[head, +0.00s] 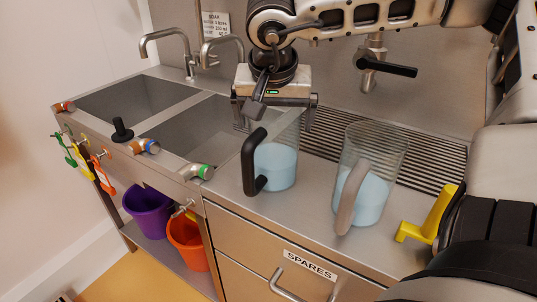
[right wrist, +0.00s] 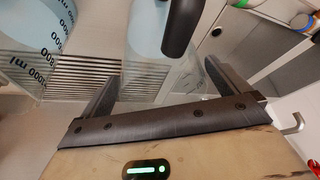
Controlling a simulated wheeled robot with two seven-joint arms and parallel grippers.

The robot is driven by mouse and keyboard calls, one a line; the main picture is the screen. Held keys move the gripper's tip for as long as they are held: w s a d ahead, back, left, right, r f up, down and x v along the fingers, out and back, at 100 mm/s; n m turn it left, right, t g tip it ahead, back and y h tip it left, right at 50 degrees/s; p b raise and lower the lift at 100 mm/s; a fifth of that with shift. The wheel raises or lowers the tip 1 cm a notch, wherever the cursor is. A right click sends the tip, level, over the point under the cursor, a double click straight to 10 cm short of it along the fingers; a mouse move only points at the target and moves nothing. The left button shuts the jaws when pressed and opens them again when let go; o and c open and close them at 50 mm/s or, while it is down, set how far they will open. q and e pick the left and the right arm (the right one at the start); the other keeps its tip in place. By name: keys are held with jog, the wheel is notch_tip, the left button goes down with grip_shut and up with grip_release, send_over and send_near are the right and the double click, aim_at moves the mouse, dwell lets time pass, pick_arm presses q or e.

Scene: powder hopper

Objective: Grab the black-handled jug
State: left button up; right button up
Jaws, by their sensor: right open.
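The black-handled jug (head: 280,170) is clear, holds pale blue liquid and stands upright on the steel counter. Its black handle (head: 250,163) faces front left in the head view. My right gripper (head: 275,108) is open and empty, at the jug's upper back side. In the right wrist view the jug (right wrist: 146,35) and its handle (right wrist: 182,25) lie ahead of the gap between the open fingers (right wrist: 160,78). I cannot tell whether a finger touches the jug. My left gripper is not in view.
A larger grey-handled jug (head: 375,185) with blue liquid stands close to the right. A yellow part (head: 430,217) is at the far right. A double sink (head: 130,98) with taps (head: 187,60) lies left. A black-lever tap (head: 372,65) projects behind. Purple (head: 147,210) and orange (head: 187,243) buckets sit below.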

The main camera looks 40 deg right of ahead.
jog(key=c, duration=1.7)
jog(key=shift+r, duration=0.25)
